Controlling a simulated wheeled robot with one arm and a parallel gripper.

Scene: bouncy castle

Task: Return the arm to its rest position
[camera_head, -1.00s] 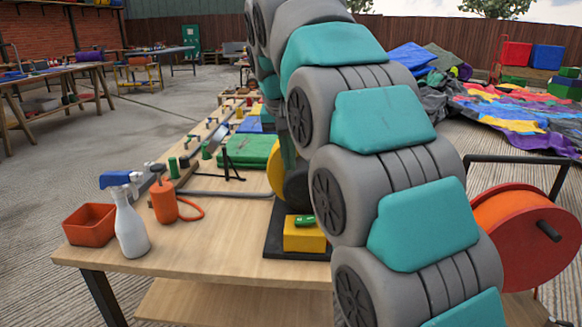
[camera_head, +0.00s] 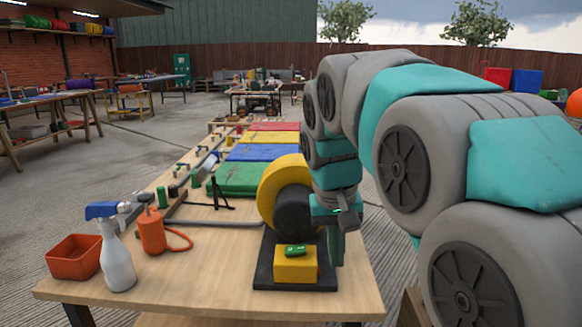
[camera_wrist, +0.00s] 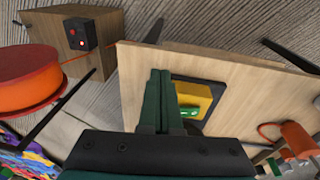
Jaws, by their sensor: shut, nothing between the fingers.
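My arm, grey with teal panels, fills the right side of the head view and bends down over the near right part of the wooden table (camera_head: 190,275). My gripper (camera_head: 336,262) points down beside the yellow and black machine (camera_head: 279,195), right of its yellow block with a green switch (camera_head: 295,264). The gripper is shut and empty. In the wrist view its dark green fingers (camera_wrist: 160,75) lie together, with the yellow block (camera_wrist: 195,98) just right of them. I cannot tell whether the fingers touch the machine's black base.
An orange tray (camera_head: 75,257), a spray bottle (camera_head: 117,262) and an orange canister (camera_head: 152,232) stand at the table's left. Folded green (camera_head: 240,179), blue, yellow and red sheets lie farther back. In the wrist view an orange reel (camera_wrist: 35,78) is beyond the table's edge.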

